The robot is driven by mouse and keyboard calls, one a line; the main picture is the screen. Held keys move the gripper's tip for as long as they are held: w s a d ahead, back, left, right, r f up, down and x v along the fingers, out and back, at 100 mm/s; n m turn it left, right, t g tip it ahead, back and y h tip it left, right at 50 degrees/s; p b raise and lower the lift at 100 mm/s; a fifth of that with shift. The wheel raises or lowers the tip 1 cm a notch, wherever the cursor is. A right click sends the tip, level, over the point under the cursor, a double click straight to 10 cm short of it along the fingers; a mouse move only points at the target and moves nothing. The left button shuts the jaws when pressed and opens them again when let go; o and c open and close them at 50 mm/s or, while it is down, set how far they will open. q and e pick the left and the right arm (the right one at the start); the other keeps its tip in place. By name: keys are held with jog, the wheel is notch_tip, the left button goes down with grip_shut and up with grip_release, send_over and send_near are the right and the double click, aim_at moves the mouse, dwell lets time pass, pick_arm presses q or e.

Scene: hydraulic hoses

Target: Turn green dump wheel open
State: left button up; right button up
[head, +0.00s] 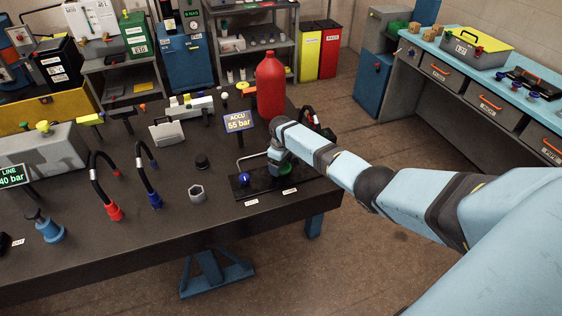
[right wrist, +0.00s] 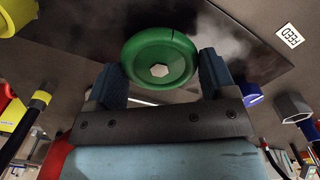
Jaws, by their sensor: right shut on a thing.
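The green dump wheel (head: 288,171) sits low on a dark plate (head: 262,189) at the right end of the bench, partly hidden by my right gripper (head: 279,163). In the right wrist view the round green wheel (right wrist: 160,58), with a pale hex nut at its centre, lies between the two fingers of my right gripper (right wrist: 161,78). These fingers are shut on its rim from both sides. My left gripper is not in view.
A blue knob (head: 244,180) stands on the same plate, left of the wheel. Behind are the ACCU sign (head: 238,122), reading 55 bar, and a red bottle (head: 270,85). Looped hoses with a red end (head: 114,211) and a blue end (head: 156,200) stand to the left.

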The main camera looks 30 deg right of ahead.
jog(key=shift+m, duration=1.1)
jog(key=o, duration=0.9)
jog(key=shift+c, duration=0.2)
jog(key=shift+r, duration=0.15)
notch_tip(320, 180, up, 14)
jog(key=b, duration=0.1)
jog(key=shift+f, duration=0.2)
jog(key=shift+f, duration=0.1)
